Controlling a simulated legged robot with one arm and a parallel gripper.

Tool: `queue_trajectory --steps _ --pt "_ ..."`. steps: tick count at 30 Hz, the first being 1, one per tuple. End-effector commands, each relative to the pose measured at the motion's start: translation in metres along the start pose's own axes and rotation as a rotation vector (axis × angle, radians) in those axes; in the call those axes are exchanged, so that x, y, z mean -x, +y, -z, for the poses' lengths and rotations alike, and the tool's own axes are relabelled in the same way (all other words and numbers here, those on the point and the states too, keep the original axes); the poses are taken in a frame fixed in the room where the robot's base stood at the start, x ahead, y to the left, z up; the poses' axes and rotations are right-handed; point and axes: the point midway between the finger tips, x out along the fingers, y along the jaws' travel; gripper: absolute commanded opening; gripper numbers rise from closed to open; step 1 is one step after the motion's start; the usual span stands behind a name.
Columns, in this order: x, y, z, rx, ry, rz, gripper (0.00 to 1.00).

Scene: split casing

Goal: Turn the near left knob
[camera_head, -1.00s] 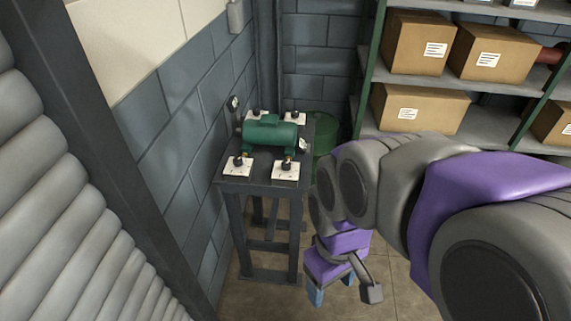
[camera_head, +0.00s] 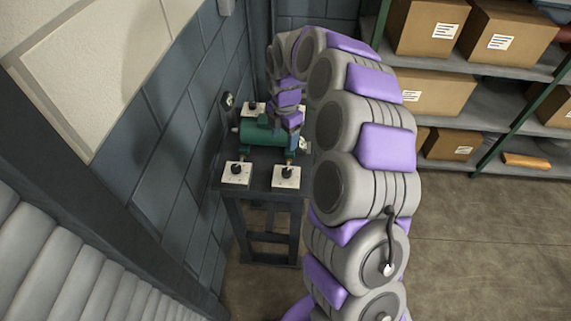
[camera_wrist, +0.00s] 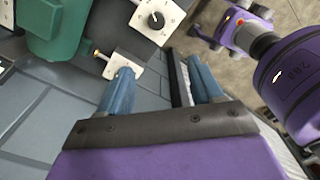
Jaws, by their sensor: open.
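The near left knob (camera_head: 237,168) is a black knob on a white marked plate, at the front left of a dark stand. The near right knob (camera_head: 289,171) is a similar one to its right. A green motor-like casing (camera_head: 256,135) lies behind them. My gripper (camera_head: 293,143) is above the right end of the casing, behind the near knobs and apart from the near left one. In the wrist view my gripper (camera_wrist: 160,86) is open and empty. A black knob (camera_wrist: 156,20) shows beyond the fingers there; I cannot tell which one it is.
A far left knob (camera_head: 253,106) sits behind the casing; the far right corner is hidden by my arm. A block wall (camera_head: 165,150) runs close along the stand's left side. Shelves with cardboard boxes (camera_head: 426,27) stand at the back right. Floor (camera_head: 480,240) at right is clear.

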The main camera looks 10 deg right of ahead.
Motion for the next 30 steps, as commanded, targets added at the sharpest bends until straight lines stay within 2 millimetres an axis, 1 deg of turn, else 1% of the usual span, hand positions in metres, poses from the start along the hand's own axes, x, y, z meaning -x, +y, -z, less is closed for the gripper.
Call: queue_trajectory --steps 1,4,8,11,14,21,30 --pt "-0.002 0.004 -0.005 0.026 -0.004 0.002 0.66" --pt "-0.008 0.006 -0.012 0.065 -0.011 0.006 0.66" --pt "-0.017 0.008 -0.014 0.082 -0.014 0.008 0.66" --pt "-0.030 0.008 -0.013 0.082 -0.013 0.010 0.66" --pt "-0.048 0.008 -0.014 0.082 -0.013 0.008 0.66" --pt "-0.097 0.007 -0.014 0.081 -0.013 0.011 0.66" --pt "-0.153 0.007 -0.015 0.080 -0.012 0.010 0.66"
